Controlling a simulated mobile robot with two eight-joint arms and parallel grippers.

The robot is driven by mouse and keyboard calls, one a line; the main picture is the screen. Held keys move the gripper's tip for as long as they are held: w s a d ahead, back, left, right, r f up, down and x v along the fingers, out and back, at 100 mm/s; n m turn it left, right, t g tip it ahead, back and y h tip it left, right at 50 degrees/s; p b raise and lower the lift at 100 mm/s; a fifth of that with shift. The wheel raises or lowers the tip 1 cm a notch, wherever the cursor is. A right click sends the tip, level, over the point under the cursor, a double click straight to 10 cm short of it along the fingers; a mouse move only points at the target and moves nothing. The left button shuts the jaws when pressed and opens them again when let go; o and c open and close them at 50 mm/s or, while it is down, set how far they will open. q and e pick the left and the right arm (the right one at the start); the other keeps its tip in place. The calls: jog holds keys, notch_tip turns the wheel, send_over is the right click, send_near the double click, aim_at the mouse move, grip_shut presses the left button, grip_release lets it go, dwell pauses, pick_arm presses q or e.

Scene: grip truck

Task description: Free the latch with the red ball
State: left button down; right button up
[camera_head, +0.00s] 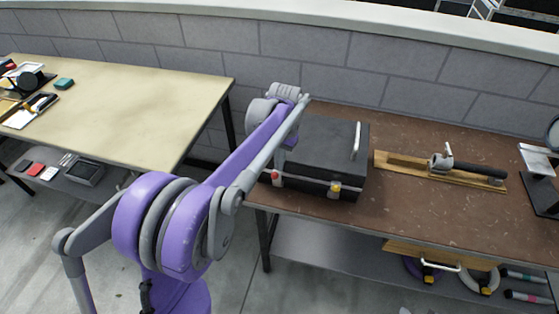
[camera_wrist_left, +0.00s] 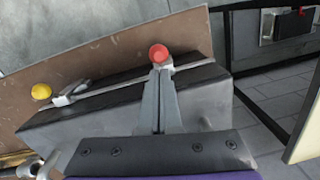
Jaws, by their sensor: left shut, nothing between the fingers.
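The black case (camera_head: 325,130) stands on the brown workbench, lid down, with a light grey handle on top. Its front has a latch with a red ball (camera_head: 275,175) at the left and one with a yellow ball (camera_head: 336,186) at the right. In the left wrist view the red ball (camera_wrist_left: 159,54) is right at the tips of my left gripper (camera_wrist_left: 160,76), whose fingers are together and empty. Whether they touch the ball I cannot tell. The yellow ball (camera_wrist_left: 41,91) is off to the left there, on its metal latch. My right gripper is not in view.
A wooden board with a grey metal tool (camera_head: 450,165) lies right of the case. The brown bench (camera_head: 400,215) is clear in front of it. A pale table (camera_head: 140,100) stands at the left, with a gap between it and the bench.

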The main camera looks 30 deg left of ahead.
aim_at(277, 175)
pick_arm(q)
jog(key=shift+s, duration=0.1)
jog(key=shift+s+d+t, duration=0.1)
jog(key=shift+s+t, duration=0.2)
jog(key=shift+t, duration=0.1)
jog(key=shift+s, duration=0.2)
jog(key=shift+s+d+f+t+y+b, duration=0.15)
jog(key=shift+s+t+y, duration=0.05)
jog(key=shift+s+t, duration=0.3)
jog(key=shift+s+d+f+t+y+b, duration=0.1)
jog(key=shift+s+d+t+y+b, duration=0.1)
jog(key=shift+s+t, duration=0.3)
jog(key=s+t, duration=0.1)
jog(key=s+f+t+b, duration=0.1)
jog(key=t, duration=0.1)
jog(key=s+f+t+y, duration=0.1)
jog(key=shift+s+d+t, duration=0.4)
jog(key=shift+w, duration=0.1)
